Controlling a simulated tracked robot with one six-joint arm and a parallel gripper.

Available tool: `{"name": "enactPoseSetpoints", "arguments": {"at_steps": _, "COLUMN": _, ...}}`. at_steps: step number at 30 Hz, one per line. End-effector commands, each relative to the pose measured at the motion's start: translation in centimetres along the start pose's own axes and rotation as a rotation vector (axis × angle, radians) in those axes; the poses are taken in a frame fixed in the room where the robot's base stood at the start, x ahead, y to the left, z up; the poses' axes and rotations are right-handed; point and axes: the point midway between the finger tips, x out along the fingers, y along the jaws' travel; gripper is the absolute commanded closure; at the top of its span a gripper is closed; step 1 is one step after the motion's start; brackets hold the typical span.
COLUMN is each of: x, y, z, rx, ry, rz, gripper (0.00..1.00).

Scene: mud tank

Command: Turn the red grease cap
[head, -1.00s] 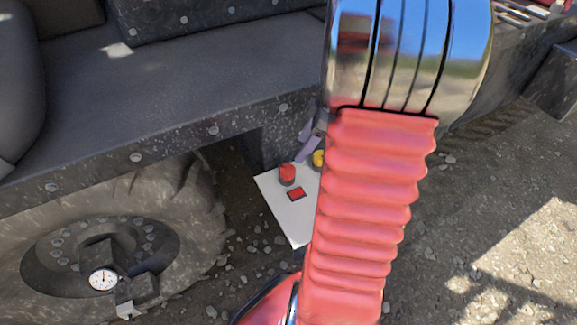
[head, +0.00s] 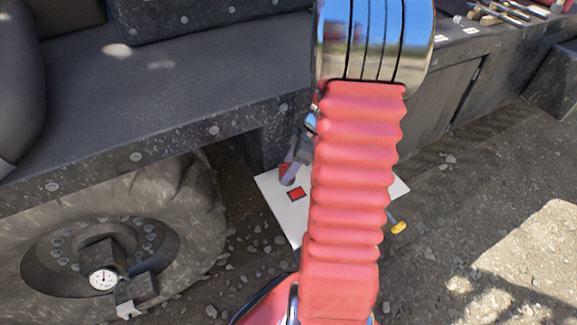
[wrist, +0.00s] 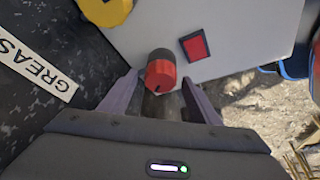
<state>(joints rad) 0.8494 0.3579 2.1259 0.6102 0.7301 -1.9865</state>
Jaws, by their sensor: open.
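The red grease cap (wrist: 162,72) has a dark base and a dark mark on its top. It stands on a pale plate (wrist: 140,32). In the wrist view my gripper (wrist: 160,80) is open, with one finger on each side of the cap and a gap showing to each. In the head view my gripper (head: 292,172) partly covers the red cap (head: 285,169). A flat red square (wrist: 196,46) lies on the plate near the cap, and a yellow cap (wrist: 106,9) is cut off at the top edge.
A GREASE label (wrist: 33,66) is on the dark surface at left. In the head view, a muddy wheel (head: 180,215) with a dial gauge (head: 103,280) is at left. A yellow-ended thing (head: 398,228) lies on the gravel. Tools (head: 500,12) lie on the ledge.

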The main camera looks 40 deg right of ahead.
Motion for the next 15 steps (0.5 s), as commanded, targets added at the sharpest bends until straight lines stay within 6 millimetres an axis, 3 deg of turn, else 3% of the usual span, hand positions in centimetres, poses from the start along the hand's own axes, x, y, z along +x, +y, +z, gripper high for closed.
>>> {"name": "enactPoseSetpoints", "arguments": {"at_steps": 3, "x": -0.02, "y": 0.0, "z": 0.01, "rx": 0.0, "ry": 0.0, "rz": 0.0, "gripper": 0.44}}
{"name": "enactPoseSetpoints", "arguments": {"at_steps": 15, "x": -0.05, "y": 0.03, "z": 0.03, "rx": 0.001, "ry": 0.0, "rz": 0.001, "gripper": 0.72}}
